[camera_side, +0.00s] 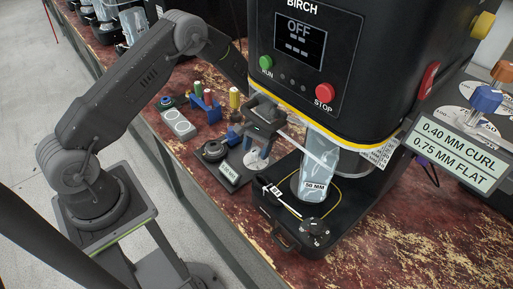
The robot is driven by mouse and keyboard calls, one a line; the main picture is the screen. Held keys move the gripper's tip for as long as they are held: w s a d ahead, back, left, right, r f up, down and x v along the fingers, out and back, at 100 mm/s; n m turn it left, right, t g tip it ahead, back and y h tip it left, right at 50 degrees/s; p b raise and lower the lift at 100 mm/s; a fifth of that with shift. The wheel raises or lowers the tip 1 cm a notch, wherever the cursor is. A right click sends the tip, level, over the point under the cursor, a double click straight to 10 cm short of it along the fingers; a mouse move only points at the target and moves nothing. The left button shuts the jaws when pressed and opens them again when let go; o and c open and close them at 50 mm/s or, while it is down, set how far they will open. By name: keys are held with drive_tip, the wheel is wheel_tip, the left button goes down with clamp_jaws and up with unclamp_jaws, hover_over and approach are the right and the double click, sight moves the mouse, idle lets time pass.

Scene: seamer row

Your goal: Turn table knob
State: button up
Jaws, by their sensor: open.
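A black round knob (315,232) with pale marks sits on the front corner of the black seamer base (270,213). I take it to be the table knob; its marks are too small to read. My gripper (262,132) is open, up and to the left of the knob, well apart from it, beside the machine's head. Its fingertips are hard to make out against the items behind. A clear sleeve-like piece marked 50 MM (315,187) stands on the base under the head.
The seamer head (305,65) has a screen reading OFF, a green RUN button and a red STOP button. A dial gauge with a display (229,173) stands left of the base. Coloured pegs (205,101) are behind. A sign (455,150) and knobs are right. The front bench is clear.

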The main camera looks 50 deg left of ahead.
drive_tip(key=c, duration=0.9)
